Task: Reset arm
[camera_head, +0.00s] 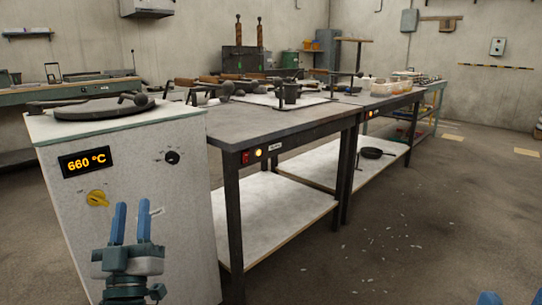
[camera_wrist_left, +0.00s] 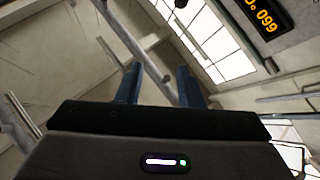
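My left gripper (camera_head: 132,208) stands upright in front of the white furnace (camera_head: 135,200). Its two blue fingers are apart with nothing between them. The left wrist view also shows this gripper (camera_wrist_left: 160,75) with an empty gap between its fingers. My right gripper (camera_head: 514,298) shows only as two blue fingertips at the bottom right edge. They are wide apart, and the rest of it is out of frame. A dark round lid (camera_head: 100,108) with a long handle lies on the furnace top.
A dark workbench (camera_head: 265,126) with several tools and a small dark pot (camera_head: 291,94) stands right of the furnace. A black pan (camera_head: 373,153) sits on its lower shelf. Pale scraps (camera_head: 385,240) lie on the otherwise open floor at right.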

